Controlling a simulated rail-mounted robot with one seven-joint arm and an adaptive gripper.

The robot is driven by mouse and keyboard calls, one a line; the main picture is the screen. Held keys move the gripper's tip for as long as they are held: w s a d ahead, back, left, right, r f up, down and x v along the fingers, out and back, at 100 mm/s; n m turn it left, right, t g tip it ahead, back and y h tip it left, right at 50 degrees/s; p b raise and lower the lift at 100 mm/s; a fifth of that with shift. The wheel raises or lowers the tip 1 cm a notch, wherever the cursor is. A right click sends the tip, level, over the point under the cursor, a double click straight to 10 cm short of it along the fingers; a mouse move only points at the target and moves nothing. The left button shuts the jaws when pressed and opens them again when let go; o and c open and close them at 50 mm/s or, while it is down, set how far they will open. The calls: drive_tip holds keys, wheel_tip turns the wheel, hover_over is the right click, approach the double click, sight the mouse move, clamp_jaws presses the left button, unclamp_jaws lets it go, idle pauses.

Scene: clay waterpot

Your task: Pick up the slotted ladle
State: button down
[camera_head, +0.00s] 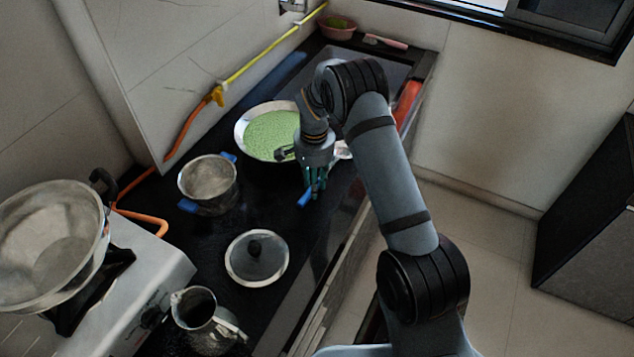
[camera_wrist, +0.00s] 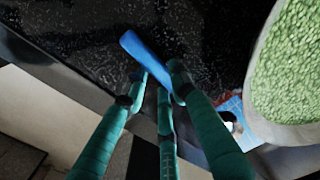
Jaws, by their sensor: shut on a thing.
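The slotted ladle shows mainly as a blue handle (camera_wrist: 146,55) in the wrist view, over the black speckled counter near its edge. In the head view its blue handle end (camera_head: 305,198) sticks out below my gripper (camera_head: 316,184). My gripper's green fingers (camera_wrist: 158,84) are closed around the handle in the wrist view. The ladle's head is largely hidden by the fingers and arm. I cannot tell whether the ladle touches the counter.
A bowl of green contents (camera_head: 268,133) stands close behind my gripper. A pot with blue handles (camera_head: 208,180), a glass lid (camera_head: 256,259) and a metal jug (camera_head: 193,307) stand to the left and front. A large pan (camera_head: 50,235) sits on the stove.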

drive_tip(key=shift+r, duration=0.45)
wheel_tip(320, 180, up, 3)
drive_tip(key=shift+w+f+b, duration=0.1)
drive_tip(key=shift+b, duration=0.55)
drive_tip(key=s+d+r+b, duration=0.2)
drive_tip(key=s+d+r, duration=0.5)
drive_tip(key=d, duration=0.2)
drive_tip(key=shift+s+r+b, duration=0.15)
drive_tip(key=shift+s+b, duration=0.05)
drive_tip(key=shift+b, duration=0.2)
